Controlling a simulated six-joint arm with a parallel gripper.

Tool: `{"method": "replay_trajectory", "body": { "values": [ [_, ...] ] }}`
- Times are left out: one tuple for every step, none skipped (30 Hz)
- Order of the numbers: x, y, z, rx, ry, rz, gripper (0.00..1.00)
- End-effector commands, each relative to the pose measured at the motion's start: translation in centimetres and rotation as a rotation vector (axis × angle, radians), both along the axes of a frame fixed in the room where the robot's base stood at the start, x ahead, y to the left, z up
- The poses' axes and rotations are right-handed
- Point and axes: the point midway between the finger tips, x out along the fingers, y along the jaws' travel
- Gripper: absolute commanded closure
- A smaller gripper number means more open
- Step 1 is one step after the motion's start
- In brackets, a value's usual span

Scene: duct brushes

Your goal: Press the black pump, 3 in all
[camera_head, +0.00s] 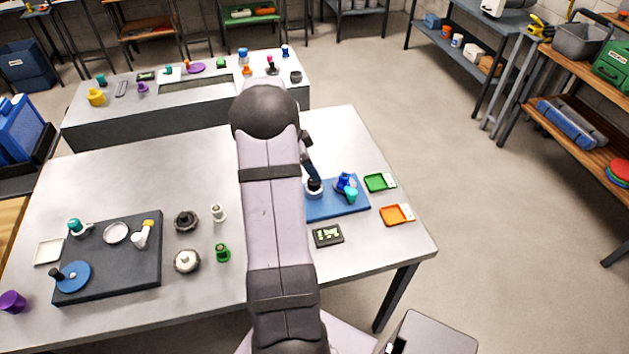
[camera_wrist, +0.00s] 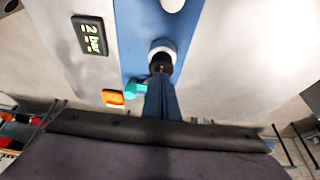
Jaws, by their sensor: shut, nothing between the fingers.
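The black pump (camera_head: 314,186) has a black top on a white collar and stands upright on a blue board (camera_head: 330,211). In the wrist view the pump (camera_wrist: 161,63) is just beyond my fingertips, with its white collar around the black top. My gripper (camera_head: 310,174) is at the pump in the head view, partly hidden by my arm. In the wrist view my gripper (camera_wrist: 160,80) is shut, with its dark blue fingers together and nothing between them. I cannot tell whether the tips touch the black top.
A blue pump (camera_head: 345,181) and a teal piece (camera_head: 351,195) stand close right of the black pump. Green (camera_head: 380,182) and orange (camera_head: 397,215) trays lie to the right. My arm hides the board's left part.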

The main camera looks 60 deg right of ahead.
Motion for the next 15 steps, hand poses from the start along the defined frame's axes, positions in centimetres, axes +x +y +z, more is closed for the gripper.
{"method": "replay_trajectory", "body": {
  "values": [
    [0.0,0.0,-0.4,0.0,0.0,0.0,1.0],
    [0.0,0.0,-0.5,0.0,0.0,0.0,1.0],
    [0.0,0.0,-0.7,0.0,0.0,0.0,1.0],
    [0.0,0.0,-0.8,0.0,0.0,0.0,1.0],
    [0.0,0.0,-0.9,0.0,0.0,0.0,1.0],
    [0.0,0.0,-1.0,0.0,0.0,0.0,1.0],
    [0.0,0.0,-1.1,0.0,0.0,0.0,1.0],
    [0.0,0.0,-1.3,0.0,0.0,0.0,1.0],
    [0.0,0.0,-1.4,0.0,0.0,0.0,1.0],
    [0.0,0.0,-1.5,0.001,0.001,0.0,1.0],
    [0.0,0.0,-1.6,0.001,0.001,0.0,1.0],
    [0.0,0.0,-1.8,0.001,0.001,0.0,1.0],
    [0.0,0.0,-1.9,0.001,0.001,0.0,1.0],
    [0.0,0.0,-2.0,0.001,0.001,0.0,1.0],
    [0.0,0.0,-2.2,0.001,0.0,0.0,1.0]
  ]
}}
